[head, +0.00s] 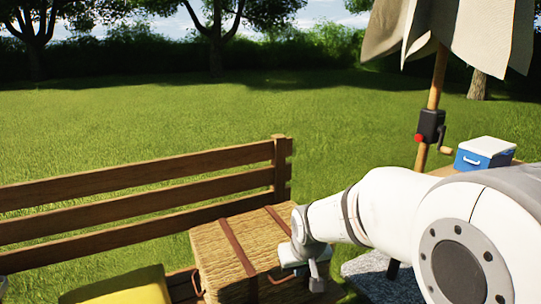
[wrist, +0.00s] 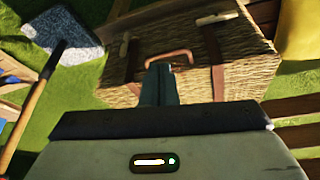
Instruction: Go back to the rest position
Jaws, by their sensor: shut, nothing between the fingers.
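My arm reaches in from the right in the head view, and my gripper (head: 318,282) is at the front right of a wicker picnic basket (head: 228,252). In the wrist view my gripper (wrist: 160,70) has its fingers together with nothing between them. The fingertips overlap the lower left of the basket's brown carry handle (wrist: 170,56) in the picture; I cannot tell whether they touch it. The wicker basket (wrist: 235,75) fills the upper middle of the wrist view, with leather straps, and looks closed.
The basket stands on a wooden bench (head: 140,183) beside a yellow cushion (head: 120,288). At the right are an umbrella pole (head: 437,80) with a crank, a blue and white cooler (head: 484,153) and a grey stone slab (head: 380,280). Open lawn lies behind.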

